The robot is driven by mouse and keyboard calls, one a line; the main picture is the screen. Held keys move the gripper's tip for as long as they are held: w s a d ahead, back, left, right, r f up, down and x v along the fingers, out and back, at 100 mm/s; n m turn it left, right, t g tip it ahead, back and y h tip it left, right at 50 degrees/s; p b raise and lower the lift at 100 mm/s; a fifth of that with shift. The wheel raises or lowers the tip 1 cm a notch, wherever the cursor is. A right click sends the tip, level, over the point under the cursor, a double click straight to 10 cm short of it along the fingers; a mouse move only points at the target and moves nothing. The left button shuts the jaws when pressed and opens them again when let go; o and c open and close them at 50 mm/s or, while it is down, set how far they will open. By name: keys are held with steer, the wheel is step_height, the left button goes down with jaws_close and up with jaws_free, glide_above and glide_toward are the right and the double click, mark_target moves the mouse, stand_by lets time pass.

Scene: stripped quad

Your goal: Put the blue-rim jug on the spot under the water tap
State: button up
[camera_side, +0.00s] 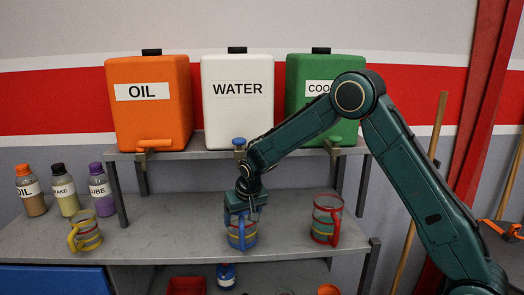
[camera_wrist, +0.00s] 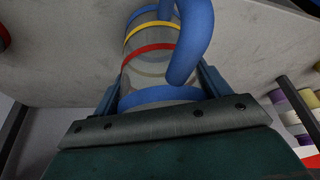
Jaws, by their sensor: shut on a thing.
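The blue-rim jug (camera_side: 241,238) is a clear jug with a blue handle and coloured bands. It stands at the middle of the lower shelf, near its front edge; I cannot tell whether it touches the shelf. My gripper (camera_side: 241,212) comes from above and is shut on the jug near its rim. In the wrist view the jug (camera_wrist: 152,55) lies between the two fingers (camera_wrist: 160,88), with its blue handle towards the camera. The white WATER tank (camera_side: 238,105) stands on the upper shelf with a blue-knobbed tap (camera_side: 239,143) below it. The spot under the tap cannot be made out.
A yellow-handled jug (camera_side: 85,232) stands left and a red-handled jug (camera_side: 326,220) right on the lower shelf. Several bottles (camera_side: 62,190) stand at the far left. The OIL tank (camera_side: 150,110) and green tank (camera_side: 326,75) flank the WATER tank. Bare shelf (camera_side: 165,228) lies left of my gripper.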

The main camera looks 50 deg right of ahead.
steer(key=shift+f, duration=0.2)
steer(key=o, duration=1.2)
steer(key=shift+f, duration=0.1)
steer(key=shift+v, duration=6.2)
